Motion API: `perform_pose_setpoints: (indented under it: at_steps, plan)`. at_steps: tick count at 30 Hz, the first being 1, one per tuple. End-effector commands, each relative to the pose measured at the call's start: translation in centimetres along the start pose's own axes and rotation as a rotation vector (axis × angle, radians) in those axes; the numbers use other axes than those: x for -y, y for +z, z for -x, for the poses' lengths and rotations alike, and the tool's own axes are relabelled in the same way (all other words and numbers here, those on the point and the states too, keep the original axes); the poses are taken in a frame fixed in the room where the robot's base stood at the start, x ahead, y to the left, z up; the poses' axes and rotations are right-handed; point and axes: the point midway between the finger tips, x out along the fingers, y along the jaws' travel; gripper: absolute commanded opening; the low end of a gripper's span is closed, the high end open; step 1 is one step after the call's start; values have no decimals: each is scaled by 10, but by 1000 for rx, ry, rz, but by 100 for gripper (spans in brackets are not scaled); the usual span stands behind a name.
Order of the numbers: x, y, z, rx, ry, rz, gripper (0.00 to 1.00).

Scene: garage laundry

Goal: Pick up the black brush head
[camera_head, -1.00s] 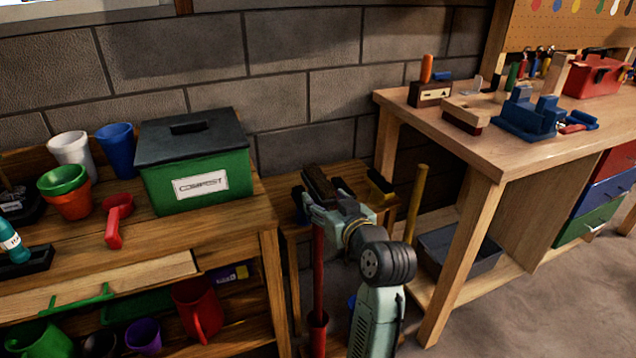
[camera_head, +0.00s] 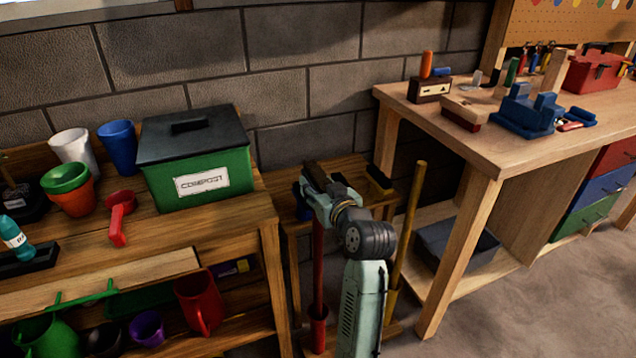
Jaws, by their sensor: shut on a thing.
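My gripper (camera_head: 322,190) is over the small wooden stand between the two benches. It is shut on a dark brown-black block (camera_head: 315,175), which appears to be the black brush head. The block sticks up past the fingers on the far side; its lower part is hidden by the gripper. I cannot tell whether it still touches the stand top (camera_head: 345,168).
A dark block with a yellow edge (camera_head: 379,182) sits right of my gripper. A red pole (camera_head: 318,265) and a yellow pole (camera_head: 408,230) stand close to my arm. The compost bin (camera_head: 200,165) is on the left bench; the workbench (camera_head: 470,140) stands right.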

Motion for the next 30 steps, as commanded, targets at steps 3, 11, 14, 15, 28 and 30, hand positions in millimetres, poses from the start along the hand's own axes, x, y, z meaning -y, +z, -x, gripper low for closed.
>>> perform_pose_setpoints:
  at_steps: [3, 11, 14, 15, 28, 30]
  plan:
    - [0, 0, 0, 0, 0, 0, 26]
    - [0, 0, 0, -1, 0, 0, 9]
    - [0, 0, 0, -1, 0, 0, 9]
    - [0, 0, 0, -1, 0, 0, 9]
    - [0, -35, 7, -5, 1, 4, 9]
    - [0, -46, 9, -5, 1, 4, 9]
